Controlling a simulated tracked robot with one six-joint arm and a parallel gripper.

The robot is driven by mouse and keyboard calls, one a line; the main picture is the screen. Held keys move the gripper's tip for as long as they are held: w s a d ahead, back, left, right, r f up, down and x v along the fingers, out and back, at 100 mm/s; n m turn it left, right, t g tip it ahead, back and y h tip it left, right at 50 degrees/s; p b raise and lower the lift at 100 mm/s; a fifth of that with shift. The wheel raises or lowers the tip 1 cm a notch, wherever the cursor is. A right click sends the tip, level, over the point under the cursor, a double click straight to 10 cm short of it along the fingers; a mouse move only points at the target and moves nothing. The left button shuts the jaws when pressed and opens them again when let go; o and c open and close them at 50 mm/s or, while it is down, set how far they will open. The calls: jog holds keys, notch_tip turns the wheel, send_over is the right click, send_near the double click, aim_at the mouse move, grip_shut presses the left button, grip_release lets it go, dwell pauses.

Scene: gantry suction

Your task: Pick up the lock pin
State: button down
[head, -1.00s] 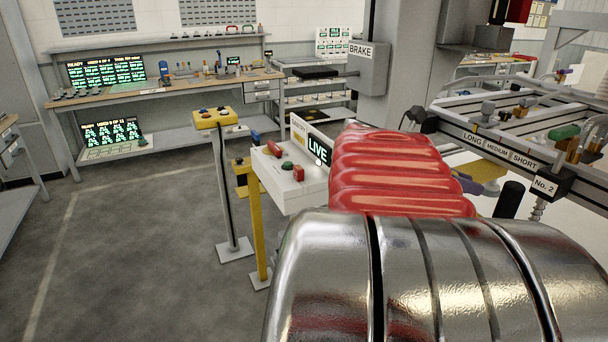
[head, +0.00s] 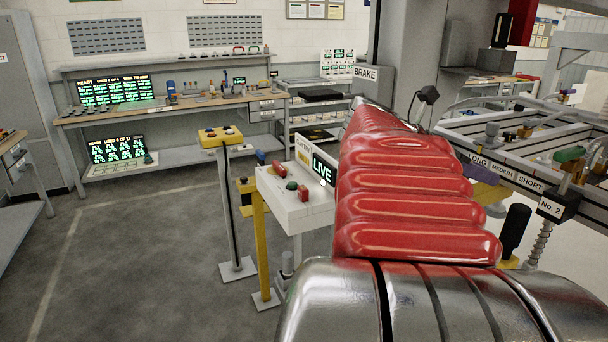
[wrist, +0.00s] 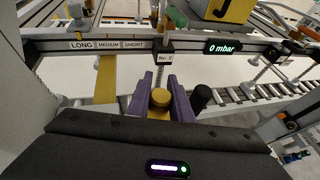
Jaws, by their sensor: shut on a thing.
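In the wrist view my gripper (wrist: 160,103) has two purple fingers shut on a yellow, round-topped piece, which looks like the lock pin (wrist: 160,97). Only its yellow head shows between the fingers; the rest is hidden. The fingers are just in front of the gantry bar, below the "No. 2" tag (wrist: 166,58) and its spring. In the head view my red and silver arm covers most of the gripper, and I cannot make out the pin there.
A black cylinder (wrist: 201,97) stands close to the right of the fingers. The gantry bar (wrist: 200,47) with LONG, MEDIUM and SHORT labels crosses ahead, with a "0 mbar" display (wrist: 223,47). A white LIVE control box (head: 290,205) stands left of my arm. The floor (head: 130,260) at left is clear.

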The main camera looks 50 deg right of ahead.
notch_tip(320, 180, up, 21)
dwell(0.4)
dwell(0.5)
